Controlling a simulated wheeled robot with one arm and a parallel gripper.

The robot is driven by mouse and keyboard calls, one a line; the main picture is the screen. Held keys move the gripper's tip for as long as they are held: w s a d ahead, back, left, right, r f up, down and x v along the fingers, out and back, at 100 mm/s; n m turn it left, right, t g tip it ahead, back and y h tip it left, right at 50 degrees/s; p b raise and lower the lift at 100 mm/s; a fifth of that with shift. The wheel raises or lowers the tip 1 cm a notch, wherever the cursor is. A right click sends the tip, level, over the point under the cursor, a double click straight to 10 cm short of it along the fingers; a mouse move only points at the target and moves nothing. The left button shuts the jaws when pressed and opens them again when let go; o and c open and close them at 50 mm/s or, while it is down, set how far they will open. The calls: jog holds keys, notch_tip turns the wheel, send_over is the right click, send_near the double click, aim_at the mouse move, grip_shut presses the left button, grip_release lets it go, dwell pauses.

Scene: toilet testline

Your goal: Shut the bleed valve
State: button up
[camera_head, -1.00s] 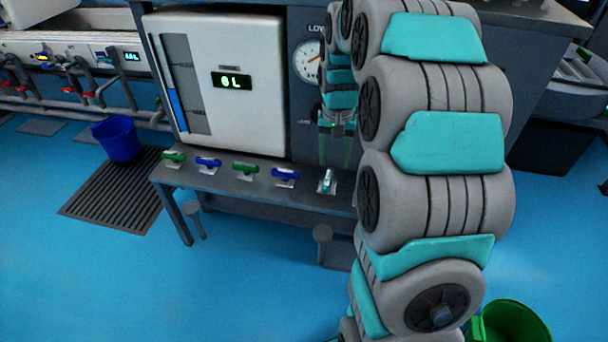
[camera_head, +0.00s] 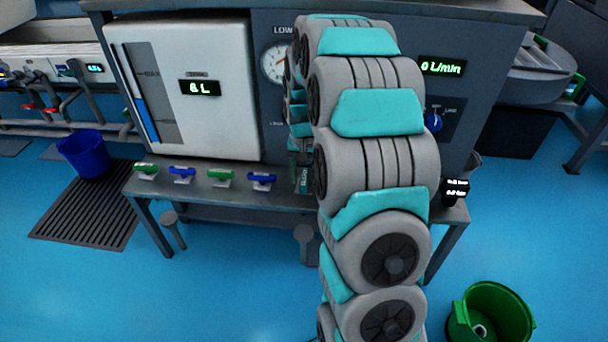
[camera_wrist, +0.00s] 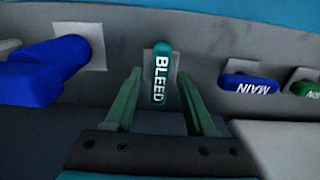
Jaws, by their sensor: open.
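The bleed valve's teal handle (camera_wrist: 161,75), lettered BLEED, is upright in the wrist view on a light plate. My gripper (camera_wrist: 157,85) is open, with its two green fingers on either side of the handle's lower part. I cannot tell whether either finger touches it. In the head view a part of the teal handle (camera_head: 303,182) shows on the bench ledge, beside my arm. The gripper itself is mostly hidden behind my arm there.
The ledge (camera_head: 240,195) carries a row of green and blue handles; a blue MAIN handle (camera_wrist: 249,83) lies right of the bleed valve in the wrist view. A large blue part (camera_wrist: 40,70) is at left. A blue bucket (camera_head: 85,153) and green bucket (camera_head: 490,315) stand on the floor.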

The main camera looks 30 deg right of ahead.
grip_shut()
dwell(0.4)
